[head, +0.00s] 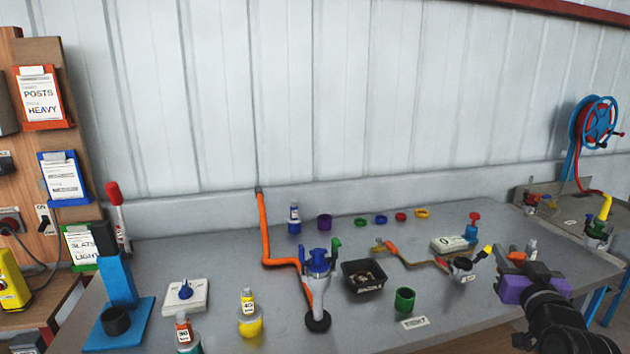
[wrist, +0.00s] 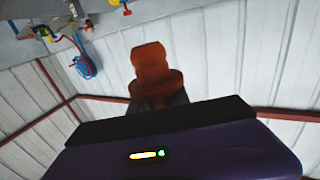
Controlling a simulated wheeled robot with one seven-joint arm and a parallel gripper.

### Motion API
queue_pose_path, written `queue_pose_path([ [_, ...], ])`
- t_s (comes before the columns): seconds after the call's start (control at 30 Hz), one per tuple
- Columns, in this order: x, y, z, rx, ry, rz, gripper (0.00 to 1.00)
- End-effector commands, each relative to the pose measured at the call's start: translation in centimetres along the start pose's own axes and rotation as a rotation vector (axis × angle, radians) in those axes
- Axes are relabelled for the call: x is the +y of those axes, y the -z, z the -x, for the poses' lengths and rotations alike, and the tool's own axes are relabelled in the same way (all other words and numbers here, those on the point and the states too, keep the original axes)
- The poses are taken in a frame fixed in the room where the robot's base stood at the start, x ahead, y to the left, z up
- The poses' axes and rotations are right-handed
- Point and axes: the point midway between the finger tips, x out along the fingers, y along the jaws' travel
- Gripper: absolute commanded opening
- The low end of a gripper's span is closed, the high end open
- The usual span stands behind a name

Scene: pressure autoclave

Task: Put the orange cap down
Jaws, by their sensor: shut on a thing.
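The orange cap (wrist: 152,70) shows in the wrist view just past the purple gripper body, a stepped round piece with a wider flange. My gripper (wrist: 158,100) is shut on it and hides its lower part. In the head view my gripper (head: 512,264) is at the right, over the right part of the grey bench, with a small orange bit of the cap (head: 516,254) at its tip. I cannot tell how high the cap is above the bench.
The grey bench (head: 225,270) holds a blue-topped valve (head: 318,262), a black tray (head: 363,278), a green cup (head: 404,300) and a white scale-like block (head: 451,243). Several coloured rings lie at the back. A blue hose reel (head: 598,122) stands at the far right.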

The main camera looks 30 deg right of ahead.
Motion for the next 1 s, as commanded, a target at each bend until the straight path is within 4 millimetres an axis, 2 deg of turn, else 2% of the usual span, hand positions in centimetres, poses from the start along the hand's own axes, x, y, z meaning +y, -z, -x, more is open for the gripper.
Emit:
queue_pose_path([
  [0.03,-1.0,-0.8,0.0,-0.003,0.01,0.001,0.0],
  [0.4,-7.1,-5.6,0.8,-0.002,0.074,0.0,0.0],
  [1.0,-11.9,-9.3,2.3,-0.001,0.133,0.001,0.0],
])
